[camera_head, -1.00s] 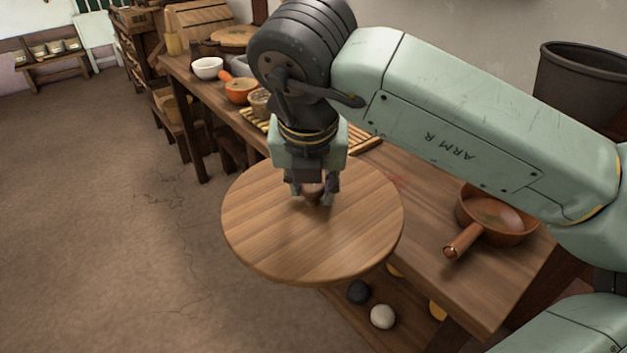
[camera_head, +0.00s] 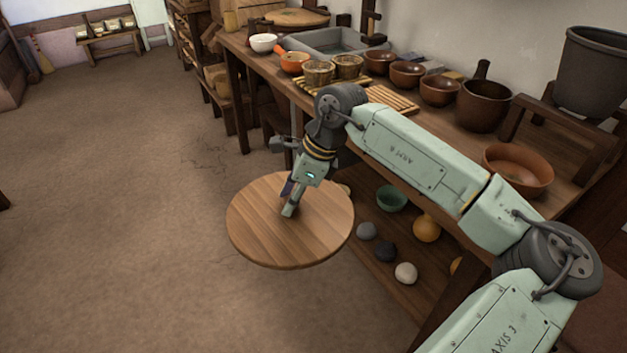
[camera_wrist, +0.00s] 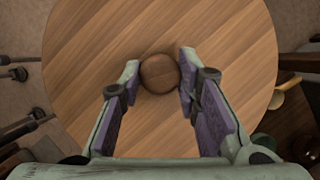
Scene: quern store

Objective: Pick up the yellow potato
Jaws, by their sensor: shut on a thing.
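In the wrist view my gripper (camera_wrist: 160,72) is shut on a small brown round thing (camera_wrist: 160,74), one fingertip on each side. In the head view the fingers hide the held thing. I cannot pick out a clearly yellow potato elsewhere.
A long bench behind carries bowls, a basin (camera_head: 345,45) and a reddish-brown bowl (camera_head: 518,170). The floor at left is clear.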

